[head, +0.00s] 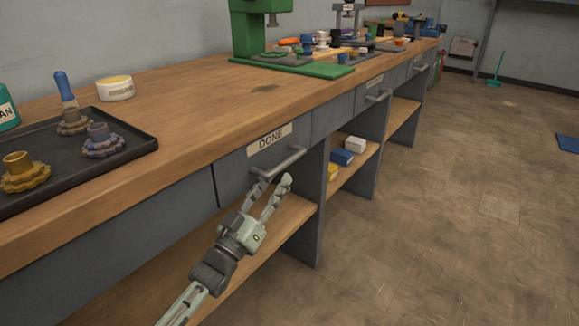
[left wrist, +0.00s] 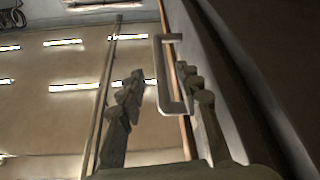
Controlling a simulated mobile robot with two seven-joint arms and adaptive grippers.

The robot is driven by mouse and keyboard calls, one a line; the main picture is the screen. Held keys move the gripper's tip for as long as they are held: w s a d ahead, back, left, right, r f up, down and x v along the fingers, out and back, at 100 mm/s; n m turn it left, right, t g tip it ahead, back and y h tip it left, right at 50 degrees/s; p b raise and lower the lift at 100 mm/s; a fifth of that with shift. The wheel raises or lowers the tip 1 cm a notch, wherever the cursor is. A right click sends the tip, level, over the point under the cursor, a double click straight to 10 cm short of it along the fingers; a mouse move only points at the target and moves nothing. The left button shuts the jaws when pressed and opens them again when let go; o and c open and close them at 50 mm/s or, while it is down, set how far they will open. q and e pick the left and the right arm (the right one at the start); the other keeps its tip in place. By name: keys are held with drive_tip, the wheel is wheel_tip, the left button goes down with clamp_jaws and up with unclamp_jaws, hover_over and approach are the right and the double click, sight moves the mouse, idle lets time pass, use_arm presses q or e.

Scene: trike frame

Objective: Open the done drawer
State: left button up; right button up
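The done drawer (head: 236,172) is a grey drawer front under the wooden worktop, with a cream DONE label (head: 270,138). It looks shut, about flush with the bench front. Its grey bar handle (head: 278,163) also shows in the left wrist view (left wrist: 160,75). My left gripper (head: 272,183) is open, just in front of and below the handle. In the left wrist view the handle appears between the two spread fingers (left wrist: 163,82), nearer the right one; I cannot tell whether they touch it. My right gripper is not in view.
A black tray (head: 140,146) with gear parts lies on the worktop at left, near a white tub (head: 115,88). A green machine (head: 262,35) stands farther back. Open shelves lie below, one with small boxes (head: 348,150).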

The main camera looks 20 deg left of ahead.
sight(286, 166)
use_arm(q)
drive_tip(key=x, duration=0.7)
drive_tip(key=shift+w, duration=0.15)
drive_tip(key=shift+c, duration=0.2)
clamp_jaws()
